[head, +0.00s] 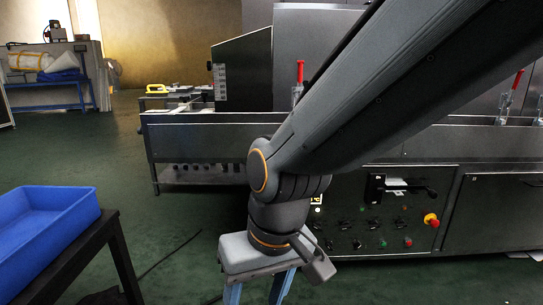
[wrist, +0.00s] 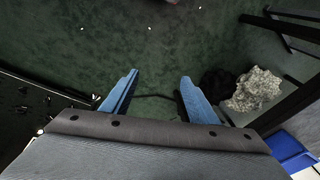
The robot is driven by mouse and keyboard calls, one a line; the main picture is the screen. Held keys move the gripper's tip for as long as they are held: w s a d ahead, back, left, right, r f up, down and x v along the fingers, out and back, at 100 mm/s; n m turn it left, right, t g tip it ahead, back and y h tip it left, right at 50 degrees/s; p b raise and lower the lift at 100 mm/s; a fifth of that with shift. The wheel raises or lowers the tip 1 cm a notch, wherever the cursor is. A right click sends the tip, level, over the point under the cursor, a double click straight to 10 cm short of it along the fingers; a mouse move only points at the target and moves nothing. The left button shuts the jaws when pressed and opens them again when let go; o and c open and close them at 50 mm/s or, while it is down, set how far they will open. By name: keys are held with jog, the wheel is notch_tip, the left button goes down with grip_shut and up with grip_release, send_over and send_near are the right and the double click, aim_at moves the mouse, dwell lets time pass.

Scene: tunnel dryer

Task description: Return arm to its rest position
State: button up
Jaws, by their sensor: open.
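My gripper (head: 257,292) hangs below my arm in the lower middle of the head view, with its blue fingers pointing down and spread apart. The lower ends of the fingers are cut off by the frame edge. In the wrist view my gripper (wrist: 159,80) is open, with nothing between its two blue fingers and green floor beyond them. My arm reaches in from the upper right of the head view, in front of the dryer machine (head: 350,190).
A blue tray (head: 40,225) stands on a dark table (head: 118,250) at the left; its edge also shows in the wrist view (wrist: 288,146). A grey crumpled heap (wrist: 255,90) lies beside something black. The machine's panel has a red emergency knob (head: 431,220). Green floor lies open behind the tray.

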jog(key=s+d+r+g+p, duration=0.1)
jog(key=s+d+r, duration=0.1)
jog(key=s, duration=0.3)
jog(key=d+r+m+h+p, duration=0.1)
jog(key=d+r+m+p, duration=0.1)
jog(key=d+r+p, duration=0.8)
jog(key=d+r+m+h+p, duration=0.1)
jog(key=d+r+m+p, duration=0.2)
jog(key=d+r+p, duration=0.7)
notch_tip(320, 180, up, 5)
jog(key=p, duration=1.3)
jog(key=shift+f, duration=0.2)
